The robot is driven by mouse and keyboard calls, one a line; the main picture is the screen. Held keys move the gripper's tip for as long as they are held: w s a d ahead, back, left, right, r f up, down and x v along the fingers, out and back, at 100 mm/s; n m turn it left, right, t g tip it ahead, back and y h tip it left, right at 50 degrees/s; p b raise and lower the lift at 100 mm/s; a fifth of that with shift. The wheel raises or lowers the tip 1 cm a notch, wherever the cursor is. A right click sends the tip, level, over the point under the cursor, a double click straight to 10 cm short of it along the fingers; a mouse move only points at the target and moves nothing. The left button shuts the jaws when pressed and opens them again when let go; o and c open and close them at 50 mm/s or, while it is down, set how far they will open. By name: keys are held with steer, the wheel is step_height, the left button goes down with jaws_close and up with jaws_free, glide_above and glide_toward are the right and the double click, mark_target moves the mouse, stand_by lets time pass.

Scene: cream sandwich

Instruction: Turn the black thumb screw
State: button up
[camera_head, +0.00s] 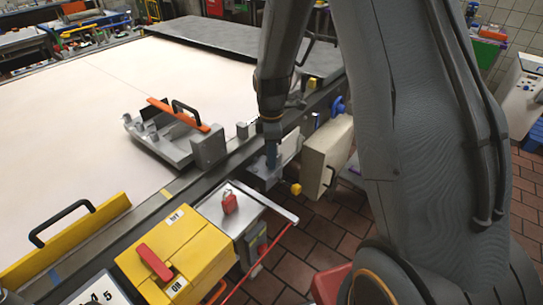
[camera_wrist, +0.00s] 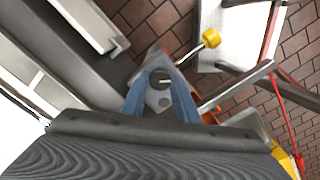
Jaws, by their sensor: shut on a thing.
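My gripper (camera_head: 271,160) points down at the grey metal bracket (camera_head: 262,181) on the machine's side rail. In the wrist view its two blue fingers (camera_wrist: 160,92) stand a small gap apart, with a grey plate with round openings (camera_wrist: 160,103) between and beyond them. The gripper is shut on a small part there, which I take to be the black thumb screw. The screw itself does not show clearly; the fingers and bracket hide it in both views.
A yellow knob (camera_wrist: 211,38) sits close by the bracket; it also shows in the head view (camera_head: 296,189). A cream box (camera_head: 326,156) hangs to the right. A yellow box with a red handle (camera_head: 175,255) stands at the front. The wide pale belt (camera_head: 75,125) is mostly clear.

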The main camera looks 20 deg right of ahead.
steer(key=shift+w+n, duration=0.1)
steer(key=shift+n, duration=0.2)
steer(key=o, duration=1.1)
steer(key=shift+c, duration=0.2)
steer(key=shift+r+b, duration=1)
steer(key=shift+r, duration=2.95)
steer(key=s+r+m+t, duration=0.1)
steer(key=s+m, duration=1.5)
steer(key=s, duration=0.1)
steer(key=shift+s+d+r+b, duration=0.15)
steer(key=shift+s+d+b, duration=0.2)
